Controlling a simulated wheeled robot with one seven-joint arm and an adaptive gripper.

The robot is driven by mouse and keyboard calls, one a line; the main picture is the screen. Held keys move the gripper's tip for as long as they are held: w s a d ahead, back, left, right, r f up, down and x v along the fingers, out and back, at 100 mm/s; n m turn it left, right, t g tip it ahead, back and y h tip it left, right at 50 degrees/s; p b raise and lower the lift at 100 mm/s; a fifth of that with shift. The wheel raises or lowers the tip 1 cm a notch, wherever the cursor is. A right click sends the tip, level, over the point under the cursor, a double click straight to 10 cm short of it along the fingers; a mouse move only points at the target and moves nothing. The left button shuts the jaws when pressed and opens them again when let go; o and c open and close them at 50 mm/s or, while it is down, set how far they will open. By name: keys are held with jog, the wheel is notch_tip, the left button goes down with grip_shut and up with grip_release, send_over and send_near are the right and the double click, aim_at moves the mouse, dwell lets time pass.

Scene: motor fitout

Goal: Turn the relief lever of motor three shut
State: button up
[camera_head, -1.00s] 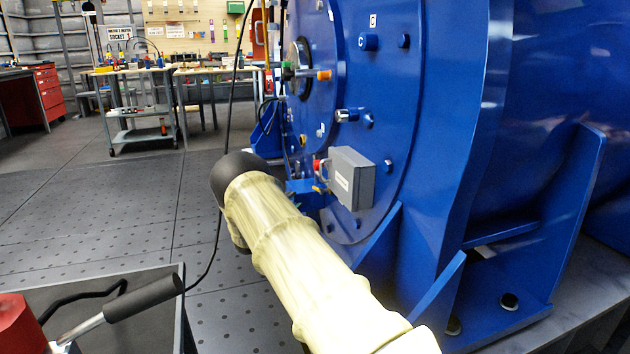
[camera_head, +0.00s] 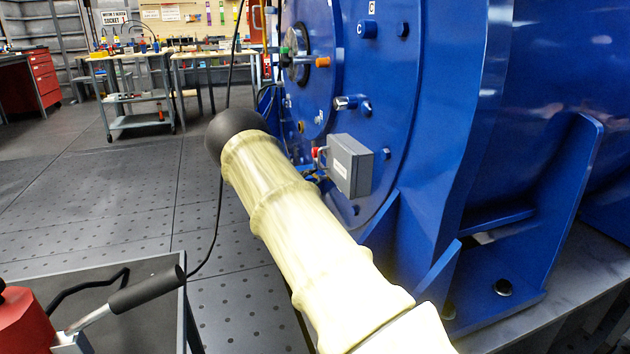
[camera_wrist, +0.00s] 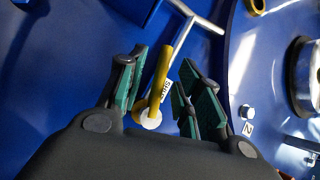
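A yellow lever (camera_wrist: 162,72) with a pale round pivot end (camera_wrist: 151,121) shows in the wrist view against blue metal. My gripper (camera_wrist: 160,62) is open, its green-padded fingers on either side of the lever. A gap shows between the lever and the left fingers; whether the right fingers touch it I cannot tell. A small white label with dark letters lies beside the lever, too small to read surely. In the head view the big blue motor (camera_head: 440,130) fills the right side. My pale-sleeved arm reaches along its face and hides my gripper there; I cannot make out the lever.
A grey labelled box (camera_head: 349,165) juts from the motor close to my arm. In the wrist view a silver T-shaped bar (camera_wrist: 203,22) lies behind the lever. A cart (camera_head: 132,90) stands at the back. A dark tray top (camera_head: 105,325) is at lower left. Open floor lies left.

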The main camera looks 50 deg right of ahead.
aim_at(314, 176)
jog(key=shift+w+d+b, duration=0.15)
jog(key=shift+d+b, duration=0.05)
jog(key=shift+d, duration=0.6)
jog(key=shift+w+d+b, duration=0.15)
jog(key=shift+d+b, duration=0.05)
jog(key=shift+d, duration=0.6)
jog(key=shift+c, duration=0.4)
grip_shut()
jog(key=shift+a, duration=0.1)
